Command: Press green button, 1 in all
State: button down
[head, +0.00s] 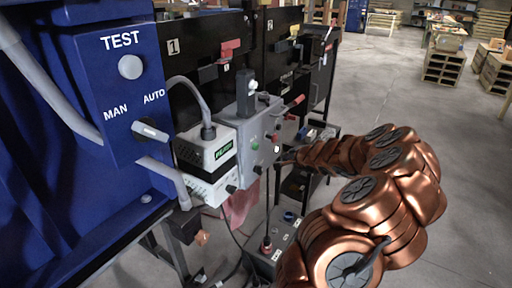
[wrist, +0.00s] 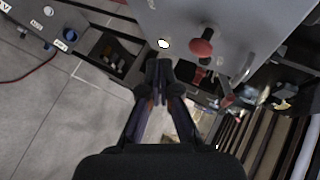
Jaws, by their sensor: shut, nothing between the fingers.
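A small green button (head: 254,147) shows on the front of the grey control box (head: 262,126) in the head view. My gripper (head: 285,158) is at the right side of this box, close to its face; I cannot tell whether it touches. In the wrist view my gripper (wrist: 160,68) is shut and empty, with its tips just below a white, bright round button (wrist: 163,44). A red mushroom knob (wrist: 201,47) is to the right of that button. I see no green button in the wrist view.
A white device (head: 207,150) with a green display stands left of the box. A blue panel (head: 90,190) with TEST and MAN/AUTO controls fills the left. A lower grey button box (head: 275,250) is below. Open floor (head: 400,90) lies at the right.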

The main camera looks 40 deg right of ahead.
aim_at(256, 147)
jog(key=w+a+b, duration=0.1)
jog(key=w+a, duration=0.2)
jog(key=w, duration=0.5)
jog(key=shift+w, duration=0.3)
jog(key=shift+w, duration=0.15)
dwell(1.4)
jog(key=shift+w, duration=0.25)
